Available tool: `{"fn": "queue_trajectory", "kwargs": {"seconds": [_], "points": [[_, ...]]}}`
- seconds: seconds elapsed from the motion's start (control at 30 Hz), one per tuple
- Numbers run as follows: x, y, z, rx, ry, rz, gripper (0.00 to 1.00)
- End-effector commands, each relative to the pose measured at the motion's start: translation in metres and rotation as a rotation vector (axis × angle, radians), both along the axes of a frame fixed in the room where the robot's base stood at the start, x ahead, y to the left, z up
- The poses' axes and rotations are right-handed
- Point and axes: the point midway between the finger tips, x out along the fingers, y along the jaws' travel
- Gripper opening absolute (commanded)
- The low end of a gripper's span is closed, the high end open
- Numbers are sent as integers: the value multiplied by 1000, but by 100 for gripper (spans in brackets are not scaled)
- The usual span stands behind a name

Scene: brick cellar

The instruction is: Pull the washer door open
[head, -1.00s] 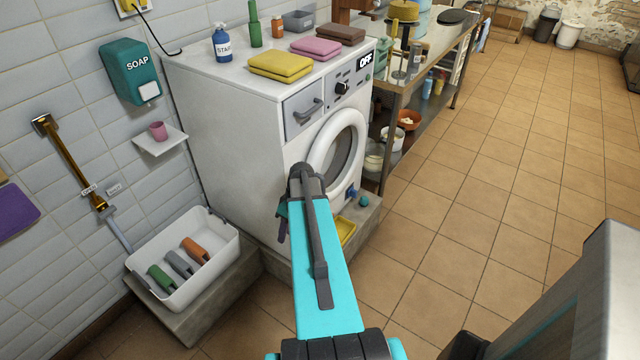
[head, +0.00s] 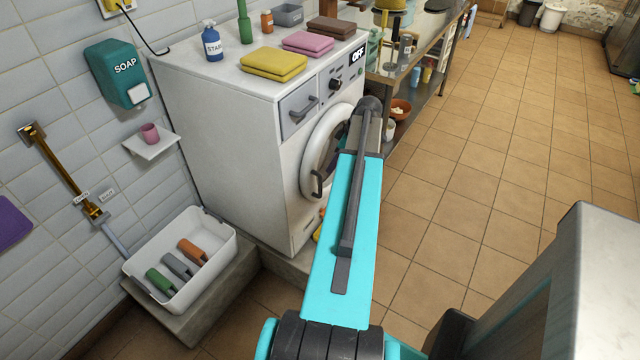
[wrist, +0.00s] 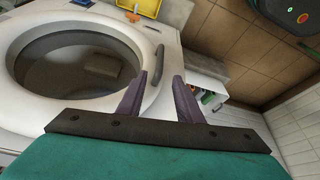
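The white washer (head: 235,150) stands against the tiled wall. Its round door (head: 308,150) looks shut, with a dark handle (head: 317,184) on the ring's lower left; my arm covers the door's right part. In the wrist view the door (wrist: 25,105) fills the left side and its handle (wrist: 157,62) shows near the ring's right edge. My gripper (wrist: 160,78) is open and empty, its two dark fingers pointing toward the washer front. The handle appears between the fingertips in the picture, but I cannot tell how far beyond them it is.
A yellow tray (wrist: 150,6) is near the washer's base. A shelved table (head: 420,95) stands right of the washer. The tiled floor (head: 500,160) at right is clear.

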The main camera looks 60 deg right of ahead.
Motion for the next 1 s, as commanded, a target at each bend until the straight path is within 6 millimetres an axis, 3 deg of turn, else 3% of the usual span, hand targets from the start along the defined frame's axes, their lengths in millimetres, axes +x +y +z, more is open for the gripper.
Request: {"fn": "queue_trajectory", "kwargs": {"seconds": [0.47, 1.0], "points": [[2, 0, -10, 2, 1, -3, 32], [23, 4, -62, 3, 2, -5, 32]]}}
